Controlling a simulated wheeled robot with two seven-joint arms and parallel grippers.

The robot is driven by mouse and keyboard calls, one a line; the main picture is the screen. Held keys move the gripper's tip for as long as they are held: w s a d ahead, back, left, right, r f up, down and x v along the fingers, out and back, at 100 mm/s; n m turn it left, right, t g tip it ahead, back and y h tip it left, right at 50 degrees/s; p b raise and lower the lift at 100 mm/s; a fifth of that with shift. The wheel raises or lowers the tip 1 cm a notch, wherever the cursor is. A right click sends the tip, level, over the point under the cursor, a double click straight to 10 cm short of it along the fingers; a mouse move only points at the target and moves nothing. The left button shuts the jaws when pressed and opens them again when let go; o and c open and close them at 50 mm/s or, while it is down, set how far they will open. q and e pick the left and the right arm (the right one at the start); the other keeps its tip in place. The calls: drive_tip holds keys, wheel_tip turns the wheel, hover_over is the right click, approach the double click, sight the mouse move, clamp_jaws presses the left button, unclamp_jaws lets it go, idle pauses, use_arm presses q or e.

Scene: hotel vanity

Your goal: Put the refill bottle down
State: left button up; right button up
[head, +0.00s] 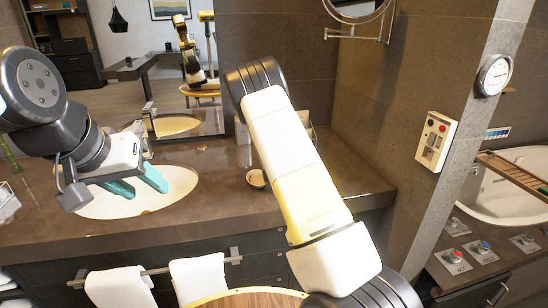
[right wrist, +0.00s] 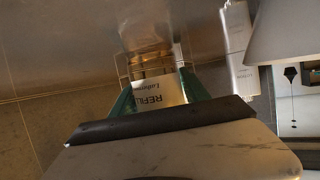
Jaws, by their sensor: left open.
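The refill bottle (right wrist: 158,90) shows in the right wrist view, amber with a white label reading REFILL. It sits between the teal fingers of my right gripper (right wrist: 158,88), which look closed against its sides. Thin wire lines show around the bottle, like a wire holder; I cannot tell whether it rests in it. In the head view, my right forearm hides the right gripper and the bottle. My left gripper (head: 139,184) is open and empty, its teal fingers above the sink basin.
The brown counter (head: 225,198) holds the oval sink basin (head: 95,207) and a small round dish (head: 257,179). White towels (head: 198,279) hang on a front rail. A mirror stands behind. A wall panel (head: 436,141) is at right. The counter right of my forearm looks clear.

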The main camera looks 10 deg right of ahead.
clamp_jaws()
